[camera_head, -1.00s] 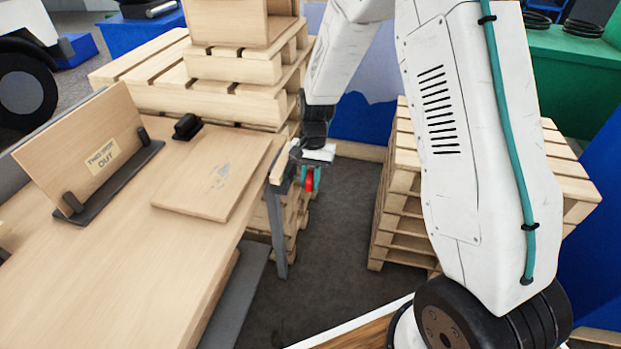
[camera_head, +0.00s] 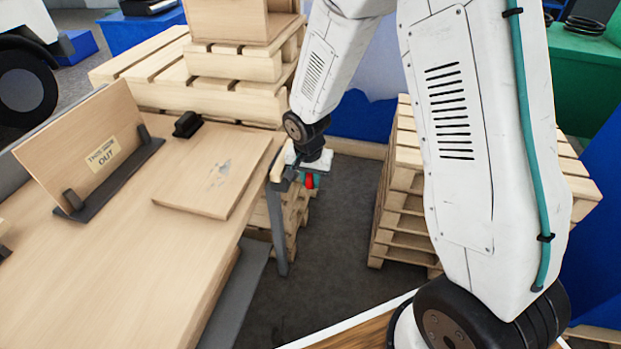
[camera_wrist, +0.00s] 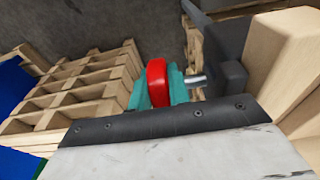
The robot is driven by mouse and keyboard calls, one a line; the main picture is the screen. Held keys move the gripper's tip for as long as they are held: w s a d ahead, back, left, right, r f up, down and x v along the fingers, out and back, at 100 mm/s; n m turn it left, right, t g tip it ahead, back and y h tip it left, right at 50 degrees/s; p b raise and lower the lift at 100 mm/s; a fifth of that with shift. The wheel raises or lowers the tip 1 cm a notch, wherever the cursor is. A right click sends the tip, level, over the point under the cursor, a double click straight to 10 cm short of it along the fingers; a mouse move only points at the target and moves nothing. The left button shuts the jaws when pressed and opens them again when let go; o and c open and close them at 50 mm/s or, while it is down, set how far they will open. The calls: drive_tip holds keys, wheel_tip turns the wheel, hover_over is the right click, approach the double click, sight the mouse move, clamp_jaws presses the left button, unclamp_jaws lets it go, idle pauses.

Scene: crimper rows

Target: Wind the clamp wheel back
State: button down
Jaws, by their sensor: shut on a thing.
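The red clamp wheel (camera_wrist: 157,82) sits between the teal fingers of my gripper (camera_wrist: 160,90) in the wrist view, and the gripper is shut on it. A short metal screw (camera_wrist: 196,80) runs from the wheel toward the dark clamp body (camera_wrist: 229,72). In the head view the wheel shows as a small red patch (camera_head: 309,181) below my gripper (camera_head: 311,179), at the bench's right edge. The dark clamp (camera_head: 283,175) sits on that edge next to it. The wheel is partly hidden by the fingers.
The wooden bench (camera_head: 120,255) carries a flat board (camera_head: 205,185), a stand with an "OUT" sign (camera_head: 104,155) and a small black object (camera_head: 187,124). Stacked pallets (camera_head: 400,215) stand to the right. Open floor (camera_head: 330,240) lies between.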

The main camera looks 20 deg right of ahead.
sight(309, 177)
drive_tip(key=shift+w+r, duration=0.1)
drive_tip(key=c, duration=1.3)
unclamp_jaws()
drive_tip(key=shift+s+a+r, duration=0.1)
drive_tip(key=shift+s+r, duration=0.05)
drive_tip(key=shift+r, duration=1.15)
drive_tip(key=shift+s+a+r, duration=0.15)
drive_tip(key=shift+s+r, duration=0.05)
drive_tip(key=shift+r, duration=1.05)
drive_tip(key=shift+s+a+r, duration=0.1)
drive_tip(key=shift+s+r, duration=0.05)
drive_tip(key=shift+r, duration=1.15)
